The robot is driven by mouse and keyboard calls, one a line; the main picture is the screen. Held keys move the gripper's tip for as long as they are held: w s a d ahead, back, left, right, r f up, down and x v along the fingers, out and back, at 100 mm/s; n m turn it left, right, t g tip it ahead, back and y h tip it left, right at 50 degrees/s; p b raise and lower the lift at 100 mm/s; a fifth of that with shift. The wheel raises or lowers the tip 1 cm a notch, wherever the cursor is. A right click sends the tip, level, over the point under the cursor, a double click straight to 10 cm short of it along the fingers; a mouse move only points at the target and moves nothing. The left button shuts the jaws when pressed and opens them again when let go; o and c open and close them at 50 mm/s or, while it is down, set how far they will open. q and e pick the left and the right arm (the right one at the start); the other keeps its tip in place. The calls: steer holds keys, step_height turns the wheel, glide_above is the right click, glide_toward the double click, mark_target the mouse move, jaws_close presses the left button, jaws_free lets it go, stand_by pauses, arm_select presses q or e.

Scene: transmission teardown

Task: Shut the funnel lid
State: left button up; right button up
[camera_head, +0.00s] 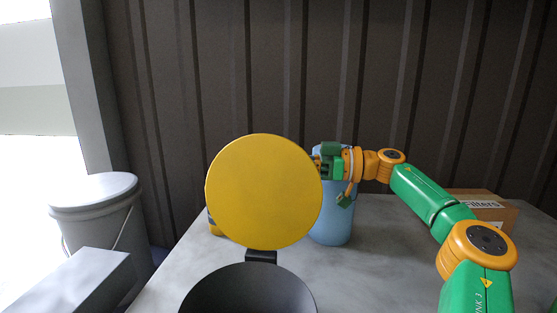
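The yellow round funnel lid (263,191) stands upright, open, on a black hinge (262,257). Below it is the dark funnel (250,288), its wide mouth facing up and cut off by the bottom edge. My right gripper (317,168) is at the upper right edge of the lid, with its fingertips partly hidden behind the lid. I cannot tell whether it is open or shut, or whether it touches the lid. My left gripper is not in view.
A blue cylindrical container (334,218) stands behind the lid, under my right gripper. A cardboard box labelled "Filters" (487,207) is at the right back of the grey table (385,270). A grey lidded bucket (100,225) stands at the left. A corrugated wall (300,70) is behind.

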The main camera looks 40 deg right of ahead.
steer(key=shift+s+d, duration=0.1)
steer(key=shift+s, duration=0.1)
steer(key=c, duration=0.3)
steer(key=shift+s+r, duration=0.1)
steer(key=shift+s, duration=0.05)
jaws_close()
stand_by(0.6)
